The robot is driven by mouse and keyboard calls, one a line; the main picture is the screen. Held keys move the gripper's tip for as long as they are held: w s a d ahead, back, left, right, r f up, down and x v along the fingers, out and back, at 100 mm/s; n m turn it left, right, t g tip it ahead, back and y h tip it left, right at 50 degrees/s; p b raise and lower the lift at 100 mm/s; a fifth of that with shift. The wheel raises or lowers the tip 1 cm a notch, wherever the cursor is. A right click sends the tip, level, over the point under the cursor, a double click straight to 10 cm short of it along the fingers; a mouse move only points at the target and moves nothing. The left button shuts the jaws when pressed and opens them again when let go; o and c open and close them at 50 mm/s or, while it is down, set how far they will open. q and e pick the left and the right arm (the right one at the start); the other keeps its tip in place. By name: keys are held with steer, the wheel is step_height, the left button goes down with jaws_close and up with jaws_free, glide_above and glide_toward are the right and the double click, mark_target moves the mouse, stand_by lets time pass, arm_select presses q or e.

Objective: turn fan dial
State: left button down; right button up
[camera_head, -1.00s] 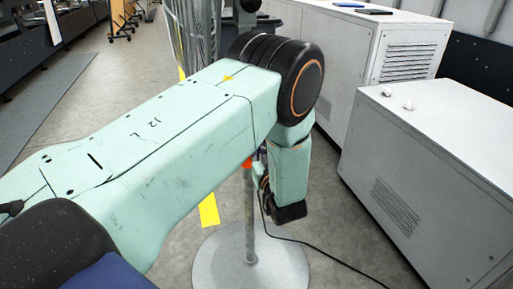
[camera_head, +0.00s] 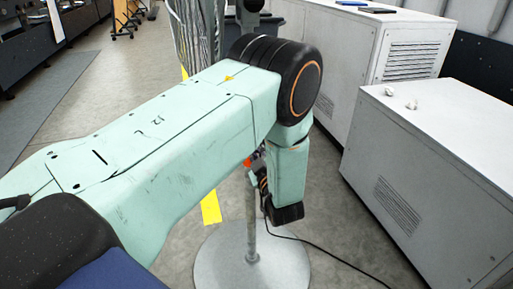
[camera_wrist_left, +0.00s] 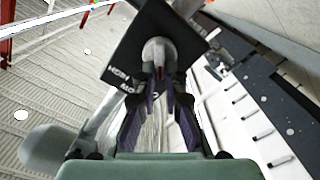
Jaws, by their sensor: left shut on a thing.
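In the left wrist view a pale round dial (camera_wrist_left: 158,52) sits on a dark plate (camera_wrist_left: 126,50) with white lettering, partly readable. The plate looks tilted in that view. My left gripper (camera_wrist_left: 160,80) is shut on the dial, its dark fingers at the dial's near side. In the head view my left arm hides the dial and the gripper's fingertips. The fan's round grey base (camera_head: 225,262) and thin pole (camera_head: 251,225) show below my arm. My right gripper is in neither view.
White cabinets (camera_head: 430,185) stand on the right, with two small white pieces (camera_head: 412,105) on the nearer top. A black cable (camera_head: 325,262) runs over the floor from the fan. Open floor (camera_head: 110,95) lies at the left.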

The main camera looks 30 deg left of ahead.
arm_select(q)
steer(key=shift+s+f+n, duration=0.1)
steer(key=shift+s+n, duration=0.05)
steer(key=shift+n, duration=0.45)
steer(key=c, duration=1.4)
jaws_free()
steer(key=shift+v, duration=3.7)
